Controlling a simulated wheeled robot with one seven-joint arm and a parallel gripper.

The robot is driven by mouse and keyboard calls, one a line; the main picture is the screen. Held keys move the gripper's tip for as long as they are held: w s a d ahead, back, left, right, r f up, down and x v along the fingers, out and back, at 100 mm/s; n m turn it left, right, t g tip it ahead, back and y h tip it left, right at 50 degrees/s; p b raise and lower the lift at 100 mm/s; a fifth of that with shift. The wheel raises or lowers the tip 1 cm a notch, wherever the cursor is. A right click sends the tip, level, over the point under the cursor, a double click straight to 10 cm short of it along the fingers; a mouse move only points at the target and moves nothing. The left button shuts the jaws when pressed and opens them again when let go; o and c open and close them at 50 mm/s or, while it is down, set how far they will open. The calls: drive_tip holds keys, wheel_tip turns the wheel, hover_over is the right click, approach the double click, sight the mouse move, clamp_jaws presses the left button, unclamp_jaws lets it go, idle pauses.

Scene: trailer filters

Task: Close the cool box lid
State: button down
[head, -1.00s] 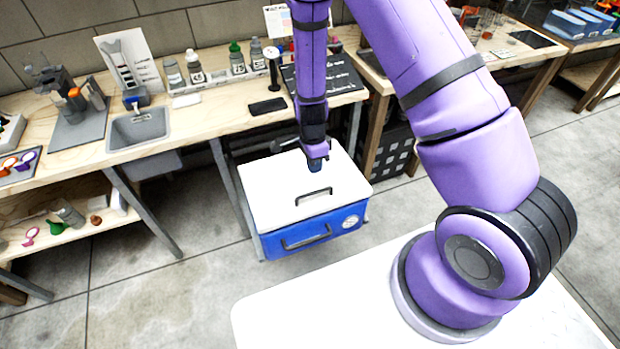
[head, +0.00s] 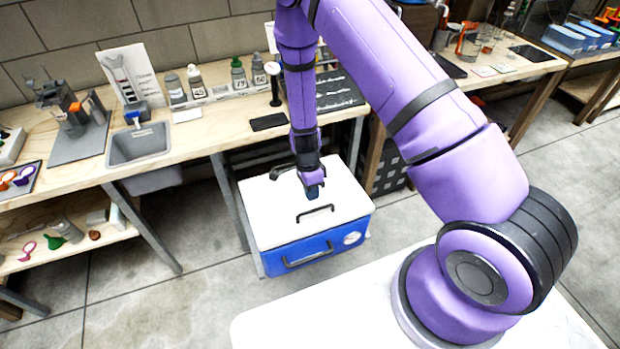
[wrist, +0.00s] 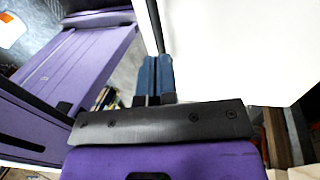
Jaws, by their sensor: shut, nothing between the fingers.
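The cool box (head: 300,256) stands on the floor in front of the bench. It has a blue body, a front handle and a white lid (head: 275,218) with a dark handle (head: 315,212) on top. The lid lies flat over the body, and I see no gap along its front edge. My gripper (head: 313,192) is over the lid, just behind the lid handle, pointing down. I cannot tell whether it touches the lid. In the wrist view the blue fingers (wrist: 153,78) are together and empty, beside a large white surface (wrist: 235,45) that is probably the lid.
A wooden bench (head: 215,140) with a sink (head: 138,145), bottles and a black pad (head: 269,122) runs behind the box. A bench leg (head: 232,200) stands close to the box's left side. A dark crate (head: 390,172) is at its right. The floor in front is clear.

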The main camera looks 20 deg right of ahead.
sight(315, 211)
drive_tip(key=shift+x, duration=1.8)
drive_tip(key=x, duration=0.2)
drive_tip(key=shift+s+f, duration=0.45)
